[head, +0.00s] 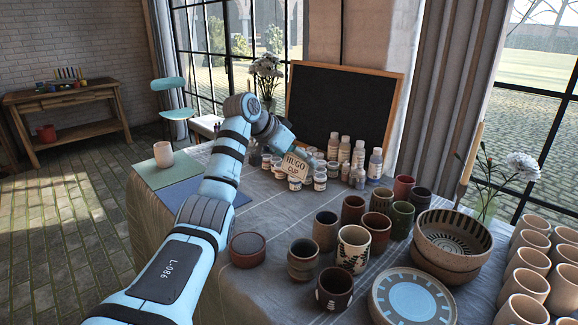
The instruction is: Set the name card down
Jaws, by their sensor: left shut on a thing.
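The name card (295,166), a small cream sign with dark lettering reading "HUGO" and "CUP", is at the back middle of the table. My left arm reaches in from the left, and my left gripper (284,149) is shut on the card. The card is in front of several small paint jars (320,181). I cannot tell whether its lower edge touches anything. My right gripper is not in view.
Paint bottles (375,164) stand right of the card, before a blackboard (340,108). Several cups (354,247), bowls (450,243) and a blue-patterned plate (411,299) crowd the right side. A pale cup (163,154) stands on the left mats (181,192).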

